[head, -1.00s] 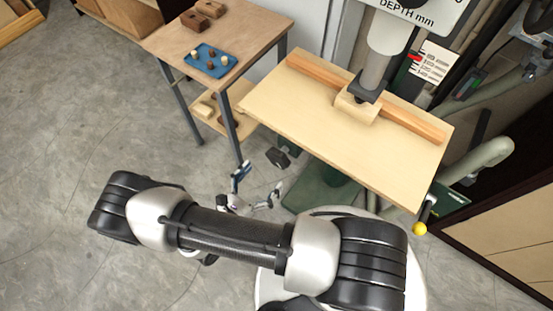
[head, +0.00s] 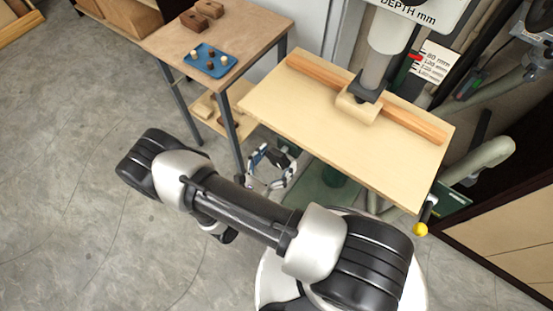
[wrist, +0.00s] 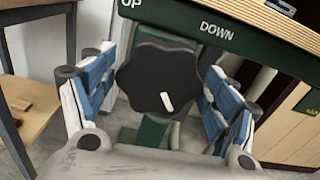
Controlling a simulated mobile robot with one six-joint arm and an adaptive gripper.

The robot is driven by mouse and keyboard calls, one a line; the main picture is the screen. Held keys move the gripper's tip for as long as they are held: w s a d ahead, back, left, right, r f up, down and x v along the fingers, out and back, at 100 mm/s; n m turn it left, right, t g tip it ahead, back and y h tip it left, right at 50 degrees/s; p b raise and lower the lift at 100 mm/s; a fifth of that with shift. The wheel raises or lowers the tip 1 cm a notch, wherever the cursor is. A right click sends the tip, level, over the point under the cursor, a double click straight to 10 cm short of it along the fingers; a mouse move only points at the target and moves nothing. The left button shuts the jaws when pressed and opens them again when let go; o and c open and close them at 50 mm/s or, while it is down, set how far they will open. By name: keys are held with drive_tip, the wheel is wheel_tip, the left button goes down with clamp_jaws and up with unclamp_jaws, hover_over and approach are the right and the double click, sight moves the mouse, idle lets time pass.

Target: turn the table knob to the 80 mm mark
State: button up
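The black lobed knob (wrist: 160,78) with a white line on its face fills the middle of the wrist view, below a green panel marked UP and DOWN (wrist: 195,24). My gripper (wrist: 158,85) is open, with one blue finger on each side of the knob. Whether either finger touches it I cannot tell. In the head view my gripper (head: 271,167) is beneath the left front of the wooden machine table (head: 330,140), and the knob is mostly hidden. The depth scale (head: 432,64) has a red pointer (head: 415,57) near its upper end; the exact reading is too small to tell.
A wood block (head: 356,108) sits against the fence (head: 310,70) on the machine table. A side table (head: 255,30) with a blue tray (head: 222,70) stands at left. A yellow-tipped handle (head: 420,230) hangs at the right corner. The floor at left is clear.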

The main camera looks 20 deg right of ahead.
drive_tip(key=c, duration=0.7)
drive_tip(key=shift+n+b, duration=0.45)
drive_tip(key=shift+n, duration=1.75)
drive_tip(key=shift+f, duration=0.1)
drive_tip(key=o, duration=1)
drive_tip(key=shift+o, duration=0.2)
drive_tip(key=shift+a, duration=0.1)
drive_tip(key=v, duration=1.2)
